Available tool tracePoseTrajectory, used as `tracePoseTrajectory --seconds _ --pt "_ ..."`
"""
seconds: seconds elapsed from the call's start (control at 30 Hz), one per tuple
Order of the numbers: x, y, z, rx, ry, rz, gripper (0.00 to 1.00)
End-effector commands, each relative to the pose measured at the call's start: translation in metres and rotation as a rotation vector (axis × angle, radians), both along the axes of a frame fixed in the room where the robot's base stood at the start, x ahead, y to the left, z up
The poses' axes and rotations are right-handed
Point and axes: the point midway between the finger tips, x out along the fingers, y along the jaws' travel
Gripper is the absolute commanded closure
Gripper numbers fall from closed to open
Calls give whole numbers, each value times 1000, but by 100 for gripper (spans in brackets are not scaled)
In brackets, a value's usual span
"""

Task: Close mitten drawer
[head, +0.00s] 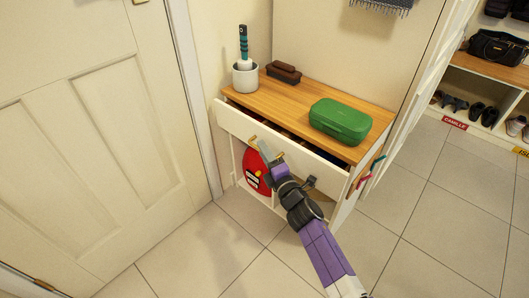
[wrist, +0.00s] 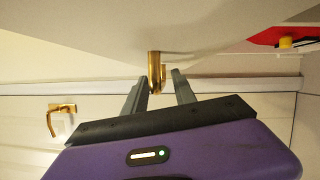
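The drawer (head: 232,122), with a cream front, stands partly pulled out below the cabinet's wooden top in the head view; dark contents show in its gap. Brass fittings (head: 253,138) are on its front. My gripper (head: 265,150) is at the drawer front, its tip partly covering that area. In the wrist view, the two grey fingers of my gripper (wrist: 160,82) stand apart, with a brass handle (wrist: 154,70) between their tips. The handle looks closer to the left finger; whether it touches is unclear. No label on the drawer is readable.
The cabinet top (head: 285,98) bears a green case (head: 340,121), a brown brush (head: 284,72) and a white pot (head: 245,77) with a teal-handled tool. A red bag (head: 254,173) sits below the drawer. A door (head: 90,140) is at left. The tiled floor (head: 220,245) in front is clear.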

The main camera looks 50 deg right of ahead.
Motion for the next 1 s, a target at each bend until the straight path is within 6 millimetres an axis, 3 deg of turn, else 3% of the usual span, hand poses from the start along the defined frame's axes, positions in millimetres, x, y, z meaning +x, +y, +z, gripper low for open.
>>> tracePoseTrajectory --seconds 0.13,0.3,1.0 --pt "0 0 0 0 0 0 69" --pt "0 0 0 0 0 0 100" --pt "-1 0 0 0 1 0 100"
